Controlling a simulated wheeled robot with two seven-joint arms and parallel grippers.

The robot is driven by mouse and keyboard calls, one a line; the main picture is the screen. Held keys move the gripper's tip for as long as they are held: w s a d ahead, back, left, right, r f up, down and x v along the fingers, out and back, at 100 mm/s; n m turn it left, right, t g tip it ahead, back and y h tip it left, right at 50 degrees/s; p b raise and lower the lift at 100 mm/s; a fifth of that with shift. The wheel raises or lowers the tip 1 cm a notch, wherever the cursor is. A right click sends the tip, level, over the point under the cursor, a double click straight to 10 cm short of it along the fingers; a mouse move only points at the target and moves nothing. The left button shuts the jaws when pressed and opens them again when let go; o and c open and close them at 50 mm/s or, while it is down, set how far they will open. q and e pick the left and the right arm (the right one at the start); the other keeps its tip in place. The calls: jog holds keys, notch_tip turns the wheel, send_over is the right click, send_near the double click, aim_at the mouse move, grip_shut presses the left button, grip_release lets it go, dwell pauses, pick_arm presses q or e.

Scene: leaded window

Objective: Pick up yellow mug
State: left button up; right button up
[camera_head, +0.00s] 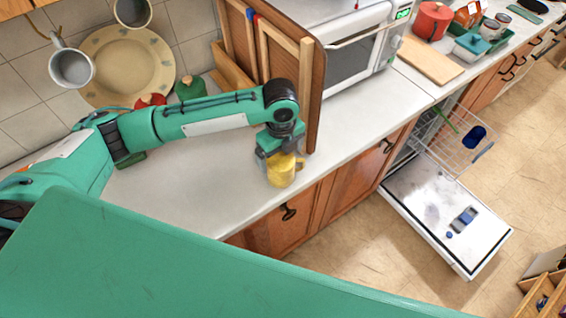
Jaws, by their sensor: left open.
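The yellow mug (281,174) stands on the pale countertop near its front edge, just left of the wooden cabinet side. Its handle shows on the right side. My left gripper (278,156) is directly over the mug, pointing down, with its fingers at the mug's rim. The gripper and wrist hide the top of the mug, so I cannot tell whether the fingers touch it. The left gripper is open. My right gripper is not in view.
A wooden rack or cabinet (313,95) and a white microwave (352,55) stand right of the mug. A plate (128,62) leans on the tiled wall. Grey mugs (70,66) hang at upper left. An open dishwasher (440,215) is at right. The counter left of the mug is clear.

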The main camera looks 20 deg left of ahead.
aim_at(281, 159)
pick_arm(q)
notch_tip(281, 159, down, 4)
jog(key=shift+s+d+r+p, duration=0.15)
jog(key=shift+r+p, duration=0.1)
jog(key=shift+p, duration=0.55)
jog(key=shift+f, duration=0.45)
jog(key=c, duration=1.2)
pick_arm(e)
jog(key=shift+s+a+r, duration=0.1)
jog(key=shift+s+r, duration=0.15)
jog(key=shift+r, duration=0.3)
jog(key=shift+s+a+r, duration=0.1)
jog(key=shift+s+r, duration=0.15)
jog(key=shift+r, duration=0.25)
pick_arm(q)
jog(key=shift+r, duration=0.2)
